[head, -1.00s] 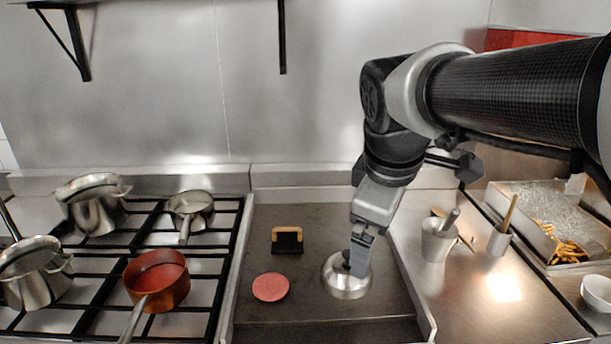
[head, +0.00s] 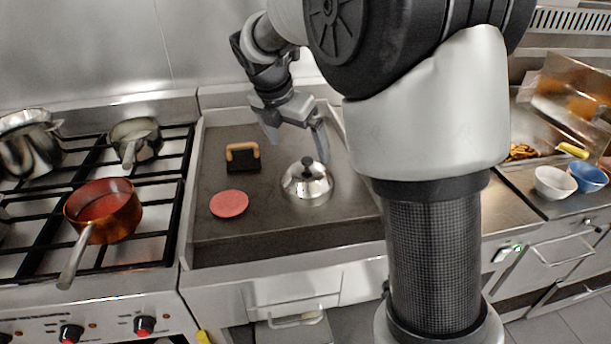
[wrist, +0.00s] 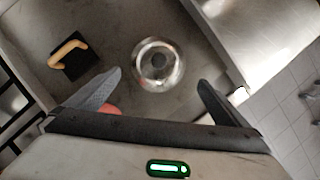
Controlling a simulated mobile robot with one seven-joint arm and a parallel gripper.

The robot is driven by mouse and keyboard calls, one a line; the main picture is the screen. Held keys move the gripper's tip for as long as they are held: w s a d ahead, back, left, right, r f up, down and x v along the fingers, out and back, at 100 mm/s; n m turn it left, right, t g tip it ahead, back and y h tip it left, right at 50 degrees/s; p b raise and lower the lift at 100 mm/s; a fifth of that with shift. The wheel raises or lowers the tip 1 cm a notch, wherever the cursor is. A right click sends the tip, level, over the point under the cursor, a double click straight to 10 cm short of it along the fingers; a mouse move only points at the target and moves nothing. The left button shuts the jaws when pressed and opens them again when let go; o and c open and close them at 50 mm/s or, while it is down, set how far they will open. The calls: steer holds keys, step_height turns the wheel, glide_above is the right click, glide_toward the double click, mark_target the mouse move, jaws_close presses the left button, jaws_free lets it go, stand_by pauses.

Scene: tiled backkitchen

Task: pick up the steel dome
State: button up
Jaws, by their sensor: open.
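The steel dome (head: 307,184) sits on the dark griddle plate, a shiny round cover with a black knob on top. It also shows in the wrist view (wrist: 158,78), beyond and between the fingertips. My gripper (head: 297,142) is open and empty, above and a little behind the dome in the head view. In the wrist view my gripper (wrist: 160,85) has its two fingers spread wide, with the dome apart from both.
A pink round patty (head: 229,204) and a black press with a wooden handle (head: 243,158) lie on the griddle (head: 235,238) left of the dome. A copper pan (head: 104,212) stands on the stove. White and blue bowls stand right.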

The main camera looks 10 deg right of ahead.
mark_target(305, 162)
steer(key=x, duration=0.3)
steer(key=b+x, duration=0.1)
steer(key=x, duration=0.5)
steer(key=shift+w+b, duration=0.3)
steer(key=shift+w, duration=0.1)
steer(key=shift+r, duration=0.1)
steer(key=shift+c, duration=0.3)
steer(key=c, duration=1.1)
steer(key=shift+s, duration=0.15)
steer(key=shift+c, duration=1.2)
